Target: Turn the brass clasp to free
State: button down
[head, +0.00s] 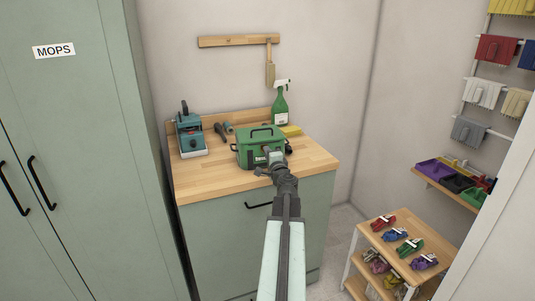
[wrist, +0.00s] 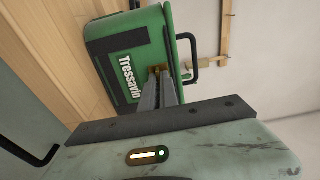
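A green case (head: 258,147) with a black top handle stands on the wooden counter. A small brass clasp (wrist: 156,69) shows at the lid seam, right at my fingertips. My gripper (head: 272,160) is at the front of the case. In the wrist view its two grey fingers (wrist: 158,80) lie close together and reach the clasp. The tips partly hide the clasp, so I cannot tell whether they grip it or only stand around it.
The counter (head: 210,180) also holds a teal machine (head: 190,135) at left, a dark tool (head: 219,132), a green spray bottle (head: 280,106) and a yellow sponge (head: 291,131). A tall green cabinet (head: 75,100) stands left. A low shelf (head: 385,232) with coloured bundles stands right.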

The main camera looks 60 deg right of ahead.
jog(key=shift+w, duration=0.1)
dwell(0.5)
jog(key=c, duration=1.6)
grip_release()
